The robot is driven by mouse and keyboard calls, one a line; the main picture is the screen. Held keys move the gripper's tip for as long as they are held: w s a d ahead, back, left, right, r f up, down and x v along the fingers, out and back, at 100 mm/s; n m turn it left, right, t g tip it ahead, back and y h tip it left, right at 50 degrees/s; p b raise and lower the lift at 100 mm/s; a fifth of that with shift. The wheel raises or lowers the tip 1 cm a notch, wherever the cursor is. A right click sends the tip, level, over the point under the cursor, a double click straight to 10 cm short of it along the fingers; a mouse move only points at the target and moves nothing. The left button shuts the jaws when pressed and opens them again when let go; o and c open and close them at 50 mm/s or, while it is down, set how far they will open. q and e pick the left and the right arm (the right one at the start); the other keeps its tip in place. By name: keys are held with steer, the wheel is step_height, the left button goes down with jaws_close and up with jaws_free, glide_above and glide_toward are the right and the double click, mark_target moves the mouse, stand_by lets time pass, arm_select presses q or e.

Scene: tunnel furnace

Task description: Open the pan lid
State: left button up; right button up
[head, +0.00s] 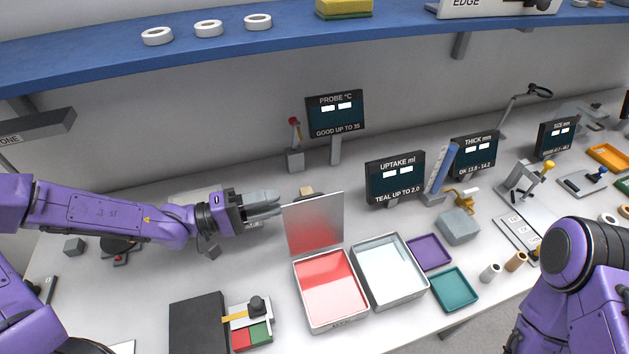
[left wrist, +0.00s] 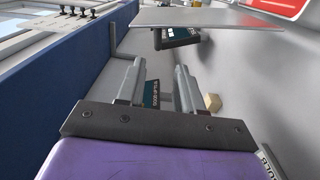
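The red-filled pan (head: 338,325) sits on the bench in the head view. Its flat grey lid (head: 315,224) stands up at the pan's back edge, raised well off the pan. The lid also shows as a pale plate in the left wrist view (left wrist: 220,17), beyond the fingertips. My left gripper (head: 278,203) is just left of the lid's upper left edge, pointing right. Its two fingers are apart with nothing between them in the left wrist view (left wrist: 158,88). Whether a finger touches the lid, I cannot tell. My right gripper is not in view; only the right arm shows.
A second, pale-filled pan (head: 397,304) stands right of the red one, with purple (head: 430,252) and teal (head: 455,290) trays beyond. A black folder-like box (head: 197,322) lies at front left. Display screens (head: 394,178) line the back. A blue shelf (head: 120,58) hangs above.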

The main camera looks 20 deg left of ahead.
mark_target(308, 196)
arm_select(q)
steer(key=d, duration=0.2)
steer(key=d+b, duration=0.1)
steer(key=d, duration=0.1)
steer(key=shift+r, duration=0.4)
steer(key=w+d, duration=0.1)
steer(key=w, duration=0.1)
steer(key=w+d+f, duration=0.1)
steer(key=w+d, duration=0.1)
steer(key=shift+w, duration=0.1)
steer(key=shift+w+d+r, duration=0.1)
steer(key=shift+d, duration=0.15)
steer(key=shift+s+r, duration=0.3)
steer(key=shift+s, duration=0.15)
steer(key=shift+w+f, duration=0.1)
steer(key=shift+w, duration=0.1)
jaws_close()
steer(key=shift+s+d, duration=0.1)
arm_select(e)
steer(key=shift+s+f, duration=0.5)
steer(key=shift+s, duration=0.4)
